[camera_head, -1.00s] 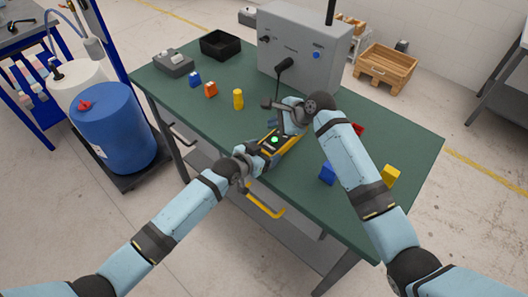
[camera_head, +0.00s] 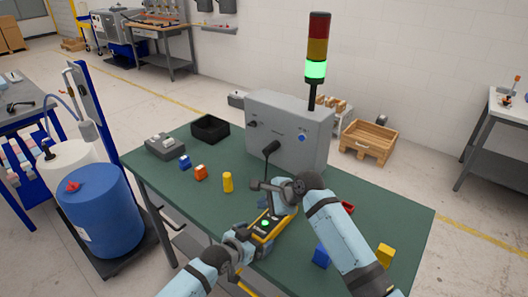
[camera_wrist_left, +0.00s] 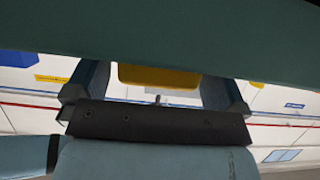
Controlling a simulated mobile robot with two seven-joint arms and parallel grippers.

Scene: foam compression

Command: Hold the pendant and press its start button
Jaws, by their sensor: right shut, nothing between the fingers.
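The pendant (camera_head: 268,228) is a yellow and black hand unit with a green button on its top face. It is over the near edge of the green table. My left gripper (camera_head: 246,238) is at its near end and appears shut on it. In the left wrist view, the yellow pendant (camera_wrist_left: 158,76) fills most of the space between the two fingers. My right gripper (camera_head: 278,211) is shut and empty, pointing down just beyond the green button. Its fingertips are partly hidden, and I cannot tell whether they touch the pendant.
A grey machine box (camera_head: 285,132) stands at the table's back; its signal tower (camera_head: 316,70) is lit green. Yellow (camera_head: 228,182), orange and blue blocks (camera_head: 321,255) and a black tray (camera_head: 210,128) lie around the green table (camera_head: 185,205). A blue drum (camera_head: 100,215) stands left.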

